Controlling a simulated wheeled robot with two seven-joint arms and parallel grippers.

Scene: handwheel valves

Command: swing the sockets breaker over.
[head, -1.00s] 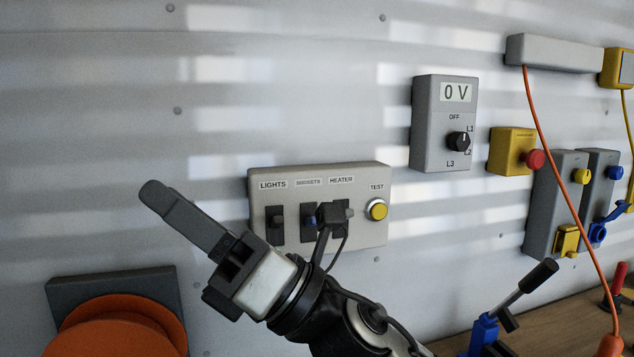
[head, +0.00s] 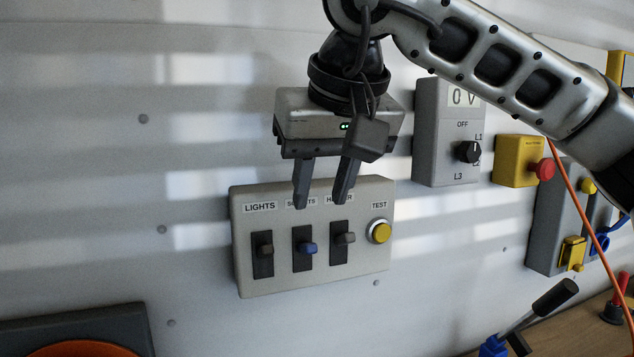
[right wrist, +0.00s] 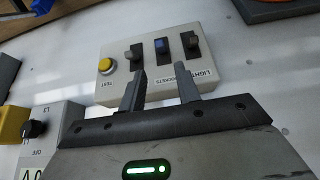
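The breaker box (head: 372,266) is a light grey panel on the wall with three toggles under the labels LIGHTS, SOCKETS and HEATER. The sockets breaker (head: 308,248) is the middle one, with a blue toggle; it also shows in the right wrist view (right wrist: 161,45). My right gripper (head: 322,202) hangs in front of the upper part of the box, fingers pointing down, open and empty. Its fingertips are above the toggles and partly cover the SOCKETS and HEATER labels. In the right wrist view the two fingers (right wrist: 160,82) are spread apart. My left gripper is not in view.
The lights toggle (head: 264,250) and heater toggle (head: 345,239) flank the blue one closely. A yellow test button (head: 380,232) is at the box's right. A grey selector box (head: 430,150) and a yellow box with a red button (head: 542,170) are further right.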

